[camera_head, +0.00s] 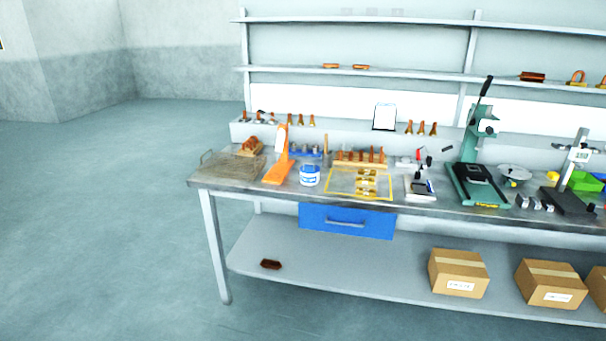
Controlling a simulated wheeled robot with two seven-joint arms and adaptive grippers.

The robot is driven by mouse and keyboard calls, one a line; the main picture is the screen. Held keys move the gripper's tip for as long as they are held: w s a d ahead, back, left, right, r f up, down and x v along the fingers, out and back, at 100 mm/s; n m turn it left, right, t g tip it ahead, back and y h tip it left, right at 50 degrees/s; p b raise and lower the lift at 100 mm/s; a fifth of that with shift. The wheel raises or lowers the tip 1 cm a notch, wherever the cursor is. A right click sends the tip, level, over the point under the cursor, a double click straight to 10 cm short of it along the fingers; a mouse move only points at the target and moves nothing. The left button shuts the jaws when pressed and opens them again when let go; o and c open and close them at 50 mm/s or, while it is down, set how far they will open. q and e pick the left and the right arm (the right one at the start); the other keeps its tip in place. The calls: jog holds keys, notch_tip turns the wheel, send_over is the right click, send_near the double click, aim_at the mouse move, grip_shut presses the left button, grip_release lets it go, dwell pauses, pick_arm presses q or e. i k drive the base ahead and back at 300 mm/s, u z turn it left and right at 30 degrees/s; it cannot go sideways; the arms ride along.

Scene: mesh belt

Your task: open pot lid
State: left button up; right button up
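A small white pot with a blue band (309,175) stands upright on the workbench, left of the middle. Its top looks white; whether a separate lid sits on it is too small to tell. Nothing touches the pot. Neither of my grippers shows in the head view.
The workbench (410,207) stands some way ahead. An orange stand (278,168) is just left of the pot; a yellow-framed mat (343,194) is to its right. A green press (478,185) stands further right. A mesh tray (228,170) lies at the left end. Floor at left is clear.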

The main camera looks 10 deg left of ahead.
aim_at(309, 168)
jog(key=u, duration=0.5)
jog(key=i, duration=0.55)
jog(key=u, duration=0.55)
jog(key=i, duration=0.8)
jog(key=z, duration=0.15)
